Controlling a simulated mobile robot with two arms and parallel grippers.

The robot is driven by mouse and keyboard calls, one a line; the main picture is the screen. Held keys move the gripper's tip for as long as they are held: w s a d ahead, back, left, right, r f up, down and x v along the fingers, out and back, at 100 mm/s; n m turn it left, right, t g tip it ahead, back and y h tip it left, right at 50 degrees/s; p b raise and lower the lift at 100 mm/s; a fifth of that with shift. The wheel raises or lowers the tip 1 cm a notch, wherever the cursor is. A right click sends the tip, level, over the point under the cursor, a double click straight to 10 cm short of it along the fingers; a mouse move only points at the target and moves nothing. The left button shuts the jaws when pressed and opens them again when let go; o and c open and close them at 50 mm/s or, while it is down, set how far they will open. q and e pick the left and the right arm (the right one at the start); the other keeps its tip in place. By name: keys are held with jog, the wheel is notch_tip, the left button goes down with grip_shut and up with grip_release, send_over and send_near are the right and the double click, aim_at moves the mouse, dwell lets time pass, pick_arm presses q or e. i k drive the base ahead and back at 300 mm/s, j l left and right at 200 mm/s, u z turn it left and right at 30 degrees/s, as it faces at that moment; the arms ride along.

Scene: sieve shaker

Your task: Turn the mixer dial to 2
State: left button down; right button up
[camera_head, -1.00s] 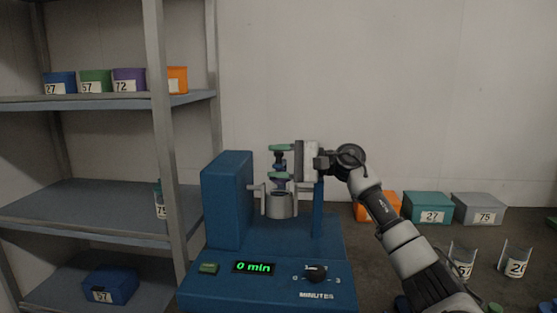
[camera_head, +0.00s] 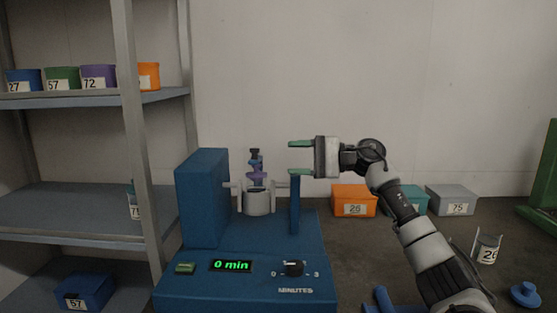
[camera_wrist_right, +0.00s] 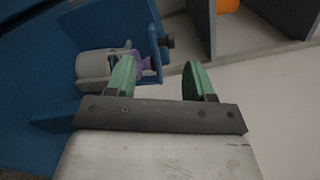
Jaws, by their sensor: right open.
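The blue mixer (camera_head: 203,195) stands on the table in the head view. Its black dial (camera_head: 293,268) sits on the front panel between the marks 0 and 3, above the word MINUTES. The display (camera_head: 231,266) reads "0 min" in green. A grey cup holder (camera_head: 259,200) with a dark and purple clamp piece (camera_head: 256,165) sits in the middle of the machine. My right gripper (camera_head: 301,158) is open and empty, right of the clamp piece and above the dial. In the right wrist view its green fingers (camera_wrist_right: 158,82) are apart. My left gripper is not in view.
A green button (camera_head: 185,268) is left of the display. A shelf rack (camera_head: 130,130) with small bins stands at left. Orange (camera_head: 354,200), teal and grey (camera_head: 451,200) boxes stand behind my right arm. A clear labelled container (camera_head: 487,249) and a blue knob (camera_head: 525,293) are at right.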

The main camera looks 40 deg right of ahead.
aim_at(295, 267)
jog(key=k+j, duration=0.75)
jog(key=j, duration=0.2)
